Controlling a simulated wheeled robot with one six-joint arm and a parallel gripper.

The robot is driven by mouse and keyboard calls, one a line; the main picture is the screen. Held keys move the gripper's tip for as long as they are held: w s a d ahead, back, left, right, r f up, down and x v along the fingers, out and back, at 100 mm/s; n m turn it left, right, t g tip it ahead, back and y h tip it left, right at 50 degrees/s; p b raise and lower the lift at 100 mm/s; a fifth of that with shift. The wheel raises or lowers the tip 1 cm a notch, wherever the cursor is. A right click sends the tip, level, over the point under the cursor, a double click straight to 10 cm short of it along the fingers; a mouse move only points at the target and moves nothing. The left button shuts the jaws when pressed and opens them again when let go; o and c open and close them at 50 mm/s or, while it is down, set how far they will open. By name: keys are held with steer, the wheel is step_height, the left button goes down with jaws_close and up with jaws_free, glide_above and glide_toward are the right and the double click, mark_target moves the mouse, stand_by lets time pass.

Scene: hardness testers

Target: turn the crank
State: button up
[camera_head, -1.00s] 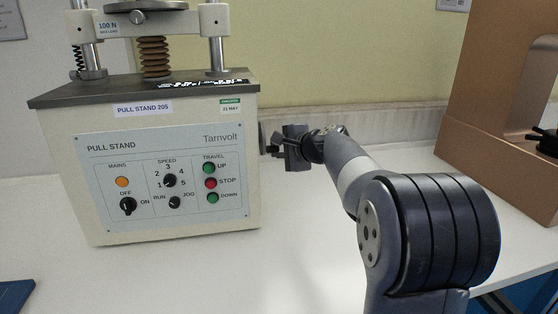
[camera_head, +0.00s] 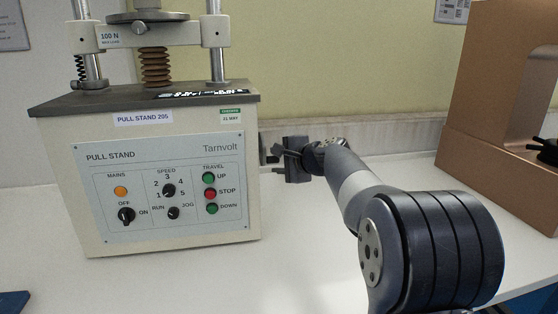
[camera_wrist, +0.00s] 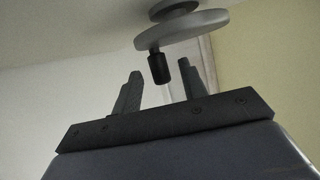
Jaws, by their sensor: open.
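The pull stand (camera_head: 165,180) is a cream box with a dark top and a control panel, standing on the white bench. Its crank is on the right side, mostly hidden in the head view. In the wrist view the crank is a grey disc (camera_wrist: 195,30) with a black handle (camera_wrist: 158,70) sticking out towards my gripper (camera_wrist: 160,73). My gripper is open, with the handle's end between the lines of its two fingers; I cannot tell whether they touch it. In the head view my gripper (camera_head: 280,156) is just right of the stand's side.
A copper-coloured machine (camera_head: 490,100) stands at the right of the bench. A dark blue object (camera_head: 14,303) lies at the lower left. The white bench top (camera_head: 240,285) is clear in front of the stand. The wall is close behind.

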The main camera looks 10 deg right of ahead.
steer(key=v, duration=1.1)
steer(key=shift+p, duration=0.4)
steer(key=shift+w+a+f, duration=0.1)
steer(key=shift+w+f, duration=0.1)
steer(key=x, duration=1)
steer(key=shift+w+a+b, duration=0.15)
steer(key=shift+w+b, duration=0.1)
steer(key=shift+b, duration=0.15)
